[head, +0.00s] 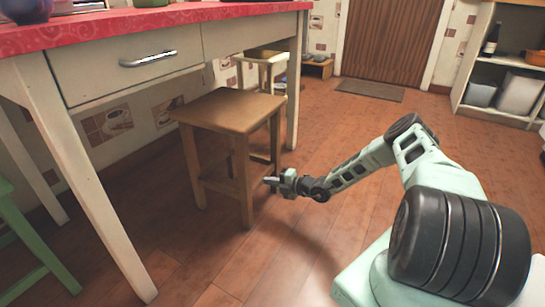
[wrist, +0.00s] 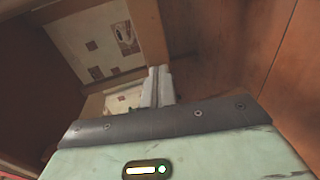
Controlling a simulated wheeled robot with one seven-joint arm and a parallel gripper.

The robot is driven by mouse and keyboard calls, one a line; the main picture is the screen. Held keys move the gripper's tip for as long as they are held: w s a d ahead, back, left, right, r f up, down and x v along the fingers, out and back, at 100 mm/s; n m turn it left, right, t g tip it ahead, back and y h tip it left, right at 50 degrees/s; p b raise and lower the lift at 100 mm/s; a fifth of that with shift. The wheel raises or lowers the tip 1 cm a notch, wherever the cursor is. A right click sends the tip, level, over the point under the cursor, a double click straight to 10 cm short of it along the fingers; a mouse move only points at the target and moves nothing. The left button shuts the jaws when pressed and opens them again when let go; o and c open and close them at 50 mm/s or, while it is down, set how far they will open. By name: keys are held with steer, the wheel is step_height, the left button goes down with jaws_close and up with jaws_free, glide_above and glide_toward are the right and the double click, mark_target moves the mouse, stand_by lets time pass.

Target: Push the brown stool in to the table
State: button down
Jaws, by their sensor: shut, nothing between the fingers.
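The brown stool (head: 232,110) stands upright on the floor in the head view, at the right end of the red-topped table (head: 150,22). Its seat is lower than the table top, and part of it overlaps the space under the table's edge in the picture. My gripper (head: 271,182) is shut and empty, low beside the stool's right side near its legs. I cannot tell whether it touches the stool. In the wrist view my closed fingers (wrist: 160,86) point at brown wooden members close by, with tiled wall behind them.
A pale chair (head: 262,68) is behind the brown stool. A doormat (head: 370,90) lies before the wooden door (head: 385,40). Shelves (head: 505,75) stand at the right. The wooden floor between is clear.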

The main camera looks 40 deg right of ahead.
steer(key=shift+r+b+x, duration=0.2)
steer(key=shift+b+x, duration=0.05)
steer(key=shift+x, duration=0.75)
steer(key=shift+r+b+x, duration=0.2)
steer(key=shift+x, duration=0.8)
steer(key=shift+r+b+x, duration=0.15)
steer(key=shift+b+x, duration=0.1)
steer(key=shift+x, duration=0.75)
steer(key=shift+s+r+p, duration=0.1)
steer(key=shift+s+p, duration=0.15)
steer(key=shift+p, duration=0.05)
steer(key=p, duration=0.5)
glide_toward(263, 177)
steer(key=f, duration=0.2)
steer(key=shift+w+f, duration=0.2)
steer(key=shift+f, duration=0.15)
